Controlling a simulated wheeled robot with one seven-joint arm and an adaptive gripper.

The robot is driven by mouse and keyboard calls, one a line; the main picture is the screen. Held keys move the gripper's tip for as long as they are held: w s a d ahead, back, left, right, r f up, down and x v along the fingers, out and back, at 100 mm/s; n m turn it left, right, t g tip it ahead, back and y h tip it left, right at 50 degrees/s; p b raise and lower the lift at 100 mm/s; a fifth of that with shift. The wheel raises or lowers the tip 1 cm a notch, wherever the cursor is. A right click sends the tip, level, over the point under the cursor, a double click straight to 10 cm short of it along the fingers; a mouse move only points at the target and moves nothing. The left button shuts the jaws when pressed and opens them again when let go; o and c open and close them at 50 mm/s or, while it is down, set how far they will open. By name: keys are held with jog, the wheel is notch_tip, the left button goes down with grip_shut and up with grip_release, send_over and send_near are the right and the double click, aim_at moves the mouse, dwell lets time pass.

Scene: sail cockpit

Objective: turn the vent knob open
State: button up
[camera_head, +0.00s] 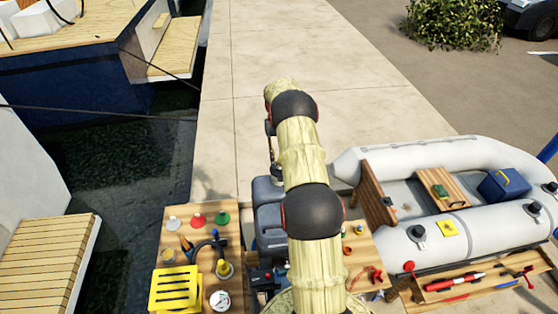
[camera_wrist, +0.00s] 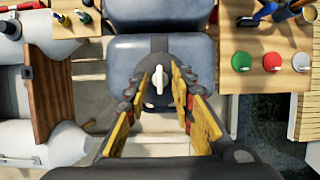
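The vent knob (camera_wrist: 158,80) is a white lever on a round black cap, on top of a dark blue-grey tank (camera_wrist: 130,48). It shows near the middle of the wrist view, with the lever pointing roughly up and down the picture. My gripper (camera_wrist: 162,82) is open, with a yellow-padded finger on each side of the knob. Gaps show between the fingers and the lever; I cannot tell how far above it the fingertips are. In the head view the tank (camera_head: 266,190) shows partly beside my arm, which hides the knob and most of my gripper.
A wooden bench at left holds a yellow crate (camera_head: 175,289), a gauge (camera_head: 220,300), and white, red (camera_head: 198,220) and green cones. A grey inflatable boat (camera_head: 470,232) with a blue box (camera_head: 504,185) lies right. Open pavement (camera_head: 270,40) stretches ahead.

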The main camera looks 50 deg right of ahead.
jog(key=v, duration=1.2)
jog(key=shift+w, duration=0.1)
